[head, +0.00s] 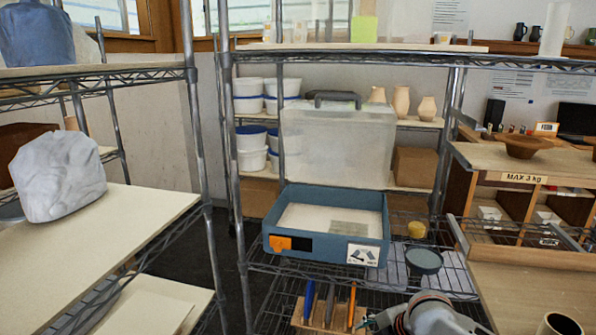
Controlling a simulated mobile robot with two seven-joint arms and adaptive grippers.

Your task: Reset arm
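Part of an arm of mine, grey and white with a reddish ring, shows at the bottom edge right of centre. I take it to be my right arm. A small dark end (370,322) at its left side seems to be my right gripper, beside a wooden holder (322,316) with upright blue and orange-handled tools. It is too small and cut off to tell whether it is open or shut, and I see nothing clearly held. My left gripper is not in view.
A blue tray (275,248) sits on the wire rack, with a translucent box (337,145) behind it. A dark round bowl (423,261) and a yellow jar (417,229) stand to its right. A wrapped lump (57,176) is on the left shelf. Rack posts stand between.

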